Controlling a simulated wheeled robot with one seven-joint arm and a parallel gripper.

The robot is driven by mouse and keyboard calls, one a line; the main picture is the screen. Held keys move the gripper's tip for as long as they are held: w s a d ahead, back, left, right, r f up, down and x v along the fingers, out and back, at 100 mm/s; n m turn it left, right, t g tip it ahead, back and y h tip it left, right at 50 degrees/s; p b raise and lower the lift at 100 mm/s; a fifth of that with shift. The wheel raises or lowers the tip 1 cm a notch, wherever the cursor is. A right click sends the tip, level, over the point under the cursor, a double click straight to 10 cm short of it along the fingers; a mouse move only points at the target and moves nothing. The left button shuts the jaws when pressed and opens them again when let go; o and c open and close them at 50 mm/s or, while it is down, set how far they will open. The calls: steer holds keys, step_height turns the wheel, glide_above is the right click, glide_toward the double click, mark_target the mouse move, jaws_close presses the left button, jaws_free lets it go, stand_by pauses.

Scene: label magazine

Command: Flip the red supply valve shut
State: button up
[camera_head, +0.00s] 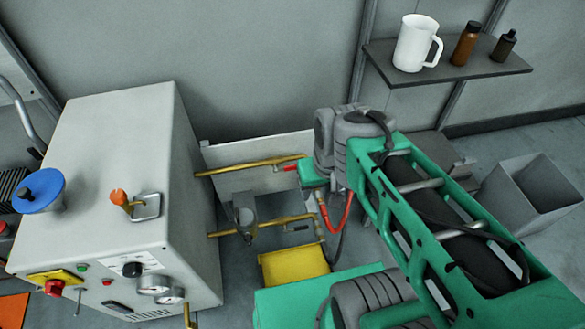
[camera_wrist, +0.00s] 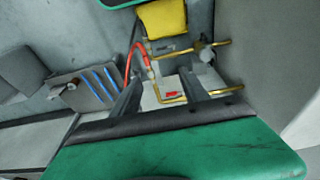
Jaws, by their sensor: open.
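The red supply valve shows as a small red handle (camera_head: 291,168) on the upper brass pipe (camera_head: 240,168) in the head view, just left of my green wrist. In the wrist view the red handle (camera_wrist: 174,94) lies at a brass pipe, between the two fingers in the picture and beyond them. My gripper (camera_wrist: 160,76) is open, with its two dark fingers apart and nothing held. No contact with the handle is visible. In the head view my arm hides the fingers and the pipe's right end.
A white cabinet (camera_head: 110,200) with knobs and gauges stands at left. A lower brass pipe (camera_head: 235,232), a red hose (camera_head: 346,212) and a yellow box (camera_head: 295,265) lie below the valve. A grey bin (camera_head: 530,200) stands at right, under a shelf (camera_head: 470,70) with a white mug (camera_head: 413,42).

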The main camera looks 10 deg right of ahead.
steer(key=f+g, duration=0.1)
steer(key=f, duration=0.2)
steer(key=s+f+g, duration=0.1)
steer(key=f, duration=0.1)
steer(key=s+f+g, duration=0.1)
steer(key=f, duration=0.2)
steer(key=shift+s+f+g, duration=0.25)
steer(key=shift+f+g, duration=0.05)
steer(key=shift+f, duration=0.05)
steer(key=c, duration=0.6)
steer(key=shift+g, duration=0.8)
steer(key=w+f, duration=0.2)
steer(key=w, duration=0.1)
steer(key=w+f, duration=0.3)
steer(key=w, duration=0.1)
steer(key=w+f+b, duration=0.1)
steer(key=w+f, duration=0.2)
steer(key=w, duration=0.1)
steer(key=shift+w+d, duration=0.1)
steer(key=shift+w, duration=0.15)
jaws_close()
steer(key=w+f+t, duration=0.1)
steer(key=w+f, duration=0.1)
steer(key=w, duration=0.9)
steer(key=w+r+t, duration=0.1)
steer(key=w+r, duration=0.7)
steer(key=shift+w+t, duration=0.4)
steer(key=shift+d, duration=0.1)
